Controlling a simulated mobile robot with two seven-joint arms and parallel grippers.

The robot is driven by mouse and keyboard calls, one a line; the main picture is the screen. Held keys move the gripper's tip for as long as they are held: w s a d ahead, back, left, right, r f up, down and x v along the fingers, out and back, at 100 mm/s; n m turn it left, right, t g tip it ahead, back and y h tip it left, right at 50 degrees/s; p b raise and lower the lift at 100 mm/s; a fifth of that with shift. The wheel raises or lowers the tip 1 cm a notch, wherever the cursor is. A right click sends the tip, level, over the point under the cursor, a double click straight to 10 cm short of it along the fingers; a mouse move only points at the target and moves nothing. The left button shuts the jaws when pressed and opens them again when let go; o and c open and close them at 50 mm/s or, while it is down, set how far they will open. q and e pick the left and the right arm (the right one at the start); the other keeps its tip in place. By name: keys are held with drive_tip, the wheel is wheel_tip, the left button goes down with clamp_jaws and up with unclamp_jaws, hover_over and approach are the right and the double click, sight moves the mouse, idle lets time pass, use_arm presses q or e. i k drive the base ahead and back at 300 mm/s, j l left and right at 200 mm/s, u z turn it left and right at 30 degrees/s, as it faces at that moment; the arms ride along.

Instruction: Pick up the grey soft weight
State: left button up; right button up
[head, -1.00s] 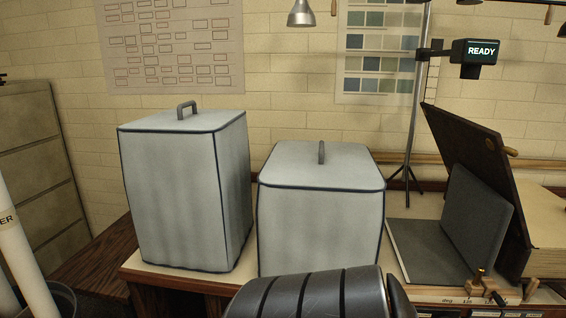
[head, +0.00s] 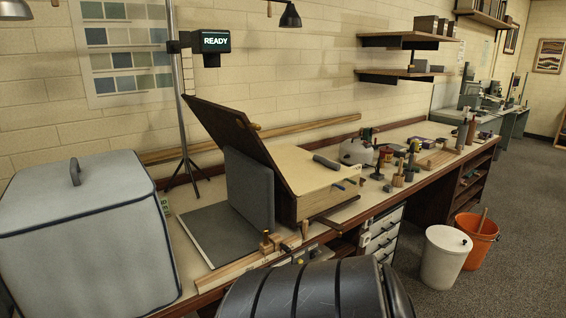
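A small grey rounded bar (head: 327,162) lies on top of the pale wooden box (head: 290,172) on the workbench; it looks like the grey soft weight, but it is too small to be sure. A dark board (head: 222,122) leans up at the left of this box. A grey padded panel (head: 250,188) stands upright in front of the board, with a flat grey panel (head: 205,238) at its foot. Neither of my grippers is in view.
A large grey covered block (head: 85,240) with a handle stands at the left of the bench. Bottles and tools crowd the bench farther right. A white bin (head: 443,262) and an orange bucket (head: 474,245) stand on the floor. The carpet at right is clear.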

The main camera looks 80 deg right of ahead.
sight(335, 166)
drive_tip(key=l+z, duration=0.15)
drive_tip(key=z, duration=1.55)
